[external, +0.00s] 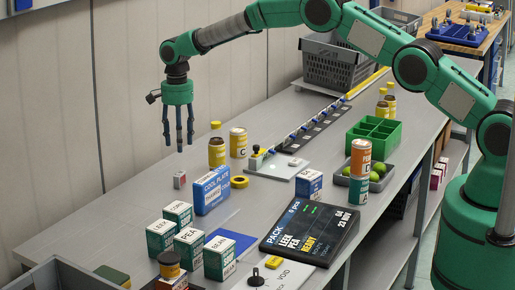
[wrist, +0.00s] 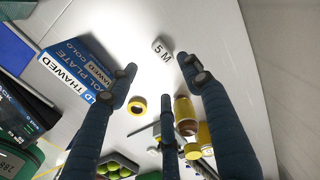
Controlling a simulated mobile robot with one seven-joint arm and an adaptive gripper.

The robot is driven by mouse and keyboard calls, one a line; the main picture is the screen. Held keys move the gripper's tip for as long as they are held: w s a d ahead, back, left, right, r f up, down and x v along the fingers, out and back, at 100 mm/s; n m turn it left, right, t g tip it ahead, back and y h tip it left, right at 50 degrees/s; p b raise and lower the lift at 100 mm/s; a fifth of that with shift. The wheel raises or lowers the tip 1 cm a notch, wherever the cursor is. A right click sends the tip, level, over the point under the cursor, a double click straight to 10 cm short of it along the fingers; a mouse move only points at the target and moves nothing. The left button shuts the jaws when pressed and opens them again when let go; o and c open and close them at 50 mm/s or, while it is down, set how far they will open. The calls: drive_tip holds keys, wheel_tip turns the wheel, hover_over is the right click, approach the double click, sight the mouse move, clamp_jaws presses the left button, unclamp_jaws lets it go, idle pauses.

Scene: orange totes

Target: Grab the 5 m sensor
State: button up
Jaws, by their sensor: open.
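The 5 m sensor (external: 179,179) is a small pale block with a reddish side, lying on the grey bench to the left of the blue-and-white cool plate box. In the wrist view its white face marked "5 M" (wrist: 162,50) shows unobstructed, slightly beyond the fingertips. My gripper (external: 179,143) points down above the bench, with its fingertips above the sensor and apart from it. In the wrist view my gripper (wrist: 158,80) has its dark fingers spread, with nothing between them.
The cool plate box (external: 212,191) stands close to the sensor's right. A yellow tape roll (external: 240,182) and yellow-capped jars (external: 217,152) are nearby. Labelled cartons (external: 188,243) stand in front. The bench left of the sensor, towards the wall, is clear.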

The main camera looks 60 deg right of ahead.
sight(181, 173)
drive_tip(key=shift+f, duration=3.6)
drive_tip(key=shift+f, duration=0.1)
drive_tip(key=shift+d+f, duration=0.1)
drive_tip(key=shift+f, duration=2.45)
clamp_jaws()
